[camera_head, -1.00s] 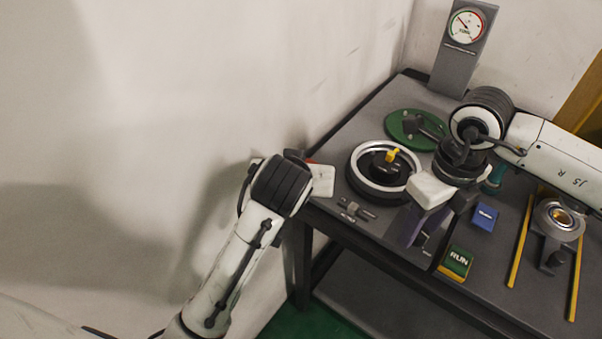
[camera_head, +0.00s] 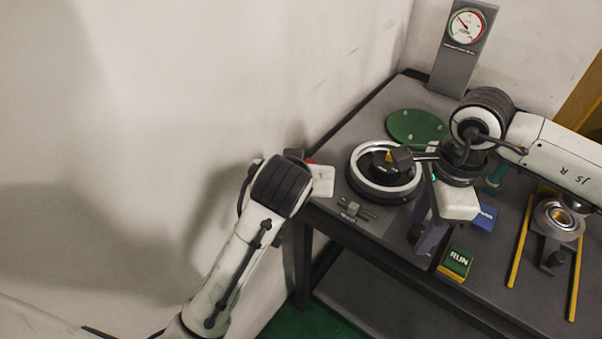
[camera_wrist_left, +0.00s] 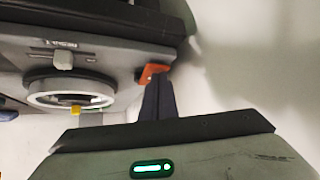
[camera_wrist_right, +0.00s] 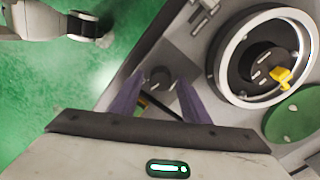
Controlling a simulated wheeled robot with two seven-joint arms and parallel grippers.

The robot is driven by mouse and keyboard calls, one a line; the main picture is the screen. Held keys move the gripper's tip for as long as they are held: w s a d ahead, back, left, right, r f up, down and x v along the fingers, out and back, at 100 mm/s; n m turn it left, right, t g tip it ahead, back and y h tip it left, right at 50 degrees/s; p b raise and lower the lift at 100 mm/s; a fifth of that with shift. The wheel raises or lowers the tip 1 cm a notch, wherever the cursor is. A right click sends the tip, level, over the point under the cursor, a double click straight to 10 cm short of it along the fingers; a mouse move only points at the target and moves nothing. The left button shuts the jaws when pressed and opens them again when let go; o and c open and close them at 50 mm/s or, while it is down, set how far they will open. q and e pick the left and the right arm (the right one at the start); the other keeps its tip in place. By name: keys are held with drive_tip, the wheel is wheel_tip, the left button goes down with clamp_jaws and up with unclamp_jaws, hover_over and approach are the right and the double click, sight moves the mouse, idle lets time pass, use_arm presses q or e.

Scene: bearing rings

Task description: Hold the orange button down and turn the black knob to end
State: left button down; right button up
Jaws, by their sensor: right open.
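The orange button (camera_wrist_left: 152,73) is on the side of the bench in the left wrist view. My left gripper (camera_wrist_left: 160,78) has its dark fingers together, with the tips at the button; whether they press it is unclear. The black knob (camera_wrist_right: 160,78) shows in the right wrist view, between the spread purple fingertips of my right gripper (camera_wrist_right: 160,84). Contact with the knob cannot be told. In the head view the right gripper (camera_head: 428,232) is over the bench's front edge and largely covers the knob.
A round black fixture with a silver ring (camera_head: 385,174) and yellow tab stands beside the right gripper. A green disc (camera_head: 416,126) and gauge (camera_head: 466,27) are behind it. A green RUN block (camera_head: 457,262), blue block (camera_head: 486,216) and yellow rails (camera_head: 520,243) lie to the right.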

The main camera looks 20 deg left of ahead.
drive_tip(key=n, duration=0.4)
drive_tip(key=shift+n, duration=0.4)
drive_tip(key=n, duration=0.4)
drive_tip(key=c, duration=0.7)
drive_tip(key=m, duration=0.4)
drive_tip(key=o, duration=0.7)
